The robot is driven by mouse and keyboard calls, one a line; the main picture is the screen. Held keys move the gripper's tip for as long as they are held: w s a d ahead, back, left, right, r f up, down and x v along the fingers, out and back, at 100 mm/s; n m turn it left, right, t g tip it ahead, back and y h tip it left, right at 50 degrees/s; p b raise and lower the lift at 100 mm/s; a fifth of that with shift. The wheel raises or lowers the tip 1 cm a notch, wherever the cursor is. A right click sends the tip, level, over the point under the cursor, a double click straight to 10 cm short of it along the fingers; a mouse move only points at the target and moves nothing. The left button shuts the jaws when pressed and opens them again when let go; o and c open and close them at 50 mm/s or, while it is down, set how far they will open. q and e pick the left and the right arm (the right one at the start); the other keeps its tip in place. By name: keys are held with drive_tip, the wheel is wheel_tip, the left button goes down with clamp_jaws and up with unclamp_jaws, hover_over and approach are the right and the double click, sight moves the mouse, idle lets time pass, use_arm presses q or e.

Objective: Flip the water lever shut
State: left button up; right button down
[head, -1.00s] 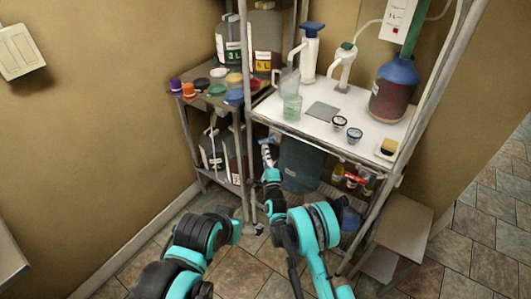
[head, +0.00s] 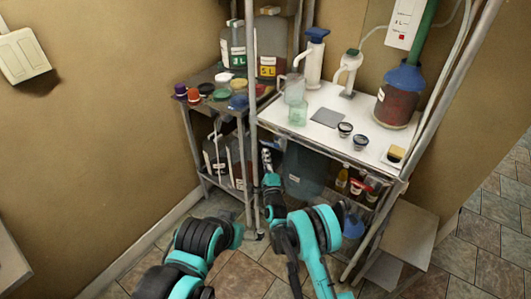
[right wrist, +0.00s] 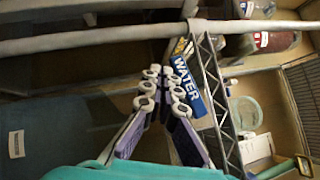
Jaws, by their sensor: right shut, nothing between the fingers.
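A blue label reading WATER (right wrist: 187,78), with a yellow patch at its top, shows in the right wrist view just beside my fingertips. The lever itself cannot be told apart clearly from the label and the metal parts around it. My right gripper (right wrist: 163,82) is shut and empty, with its fingertips close to the label; contact cannot be told. In the head view, my right gripper (head: 267,160) is below the white tabletop's left front corner, by the rack post. My left arm shows at the lower left, but its gripper does not.
The white table (head: 290,127) holds bottles, a jug and small jars. A dark shelf (head: 205,108) with coloured lids and large containers stands left. A dark bucket (head: 304,172) is under the table. A white rail (right wrist: 90,43) and lattice strip (right wrist: 215,100) border the gripper.

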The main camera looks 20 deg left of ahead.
drive_tip(key=v, duration=0.6)
idle(0.4)
